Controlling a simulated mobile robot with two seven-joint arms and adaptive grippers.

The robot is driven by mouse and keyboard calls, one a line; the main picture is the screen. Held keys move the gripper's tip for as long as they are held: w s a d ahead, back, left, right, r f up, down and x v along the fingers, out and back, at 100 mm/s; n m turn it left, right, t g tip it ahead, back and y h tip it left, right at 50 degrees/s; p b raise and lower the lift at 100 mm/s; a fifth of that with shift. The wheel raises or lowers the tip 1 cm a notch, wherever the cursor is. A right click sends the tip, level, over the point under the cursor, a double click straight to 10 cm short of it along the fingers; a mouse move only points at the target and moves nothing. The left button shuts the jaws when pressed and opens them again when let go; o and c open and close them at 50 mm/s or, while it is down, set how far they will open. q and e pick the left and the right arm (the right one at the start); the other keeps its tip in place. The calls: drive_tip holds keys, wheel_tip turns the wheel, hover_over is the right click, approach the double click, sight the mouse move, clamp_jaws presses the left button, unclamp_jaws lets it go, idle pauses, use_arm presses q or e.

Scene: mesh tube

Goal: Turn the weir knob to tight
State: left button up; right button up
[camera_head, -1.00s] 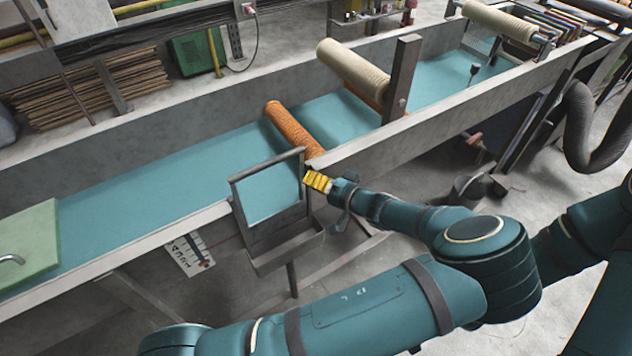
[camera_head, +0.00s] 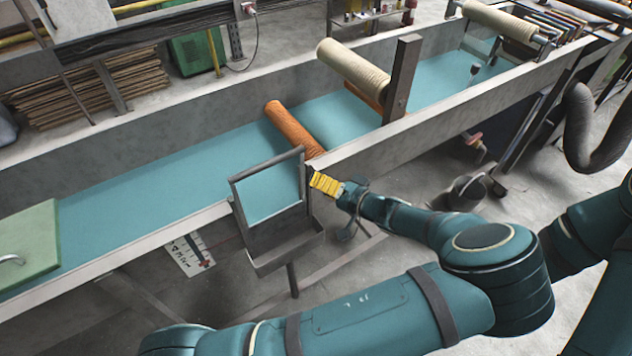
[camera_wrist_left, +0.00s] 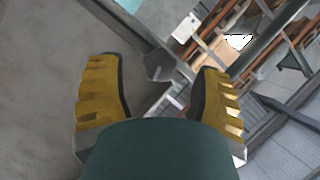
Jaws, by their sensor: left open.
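The weir (camera_head: 236,205) is a grey metal frame with a box below it, at the near wall of the long trough. My left gripper (camera_head: 314,181) has yellow fingers and is beside the frame's right edge. In the left wrist view its two fingers (camera_wrist_left: 157,75) are apart with nothing held between them. A small dark angular piece (camera_wrist_left: 158,66) shows beyond the gap between the fingers; I cannot tell whether it is the weir knob. In the head view no knob can be made out. A white scale plate (camera_head: 190,254) with a dark and red mark sits below the trough's edge, left of the weir.
The trough (camera_head: 150,180) holds teal liquid. An orange roller (camera_head: 290,125) lies behind the weir, and a cream roller (camera_head: 352,66) is beside a dark post (camera_head: 402,80). A green board (camera_head: 30,240) lies at the left end. A black hose (camera_head: 590,125) hangs at the right.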

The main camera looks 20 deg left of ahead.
use_arm(q)
drive_tip(key=shift+v, duration=2.45)
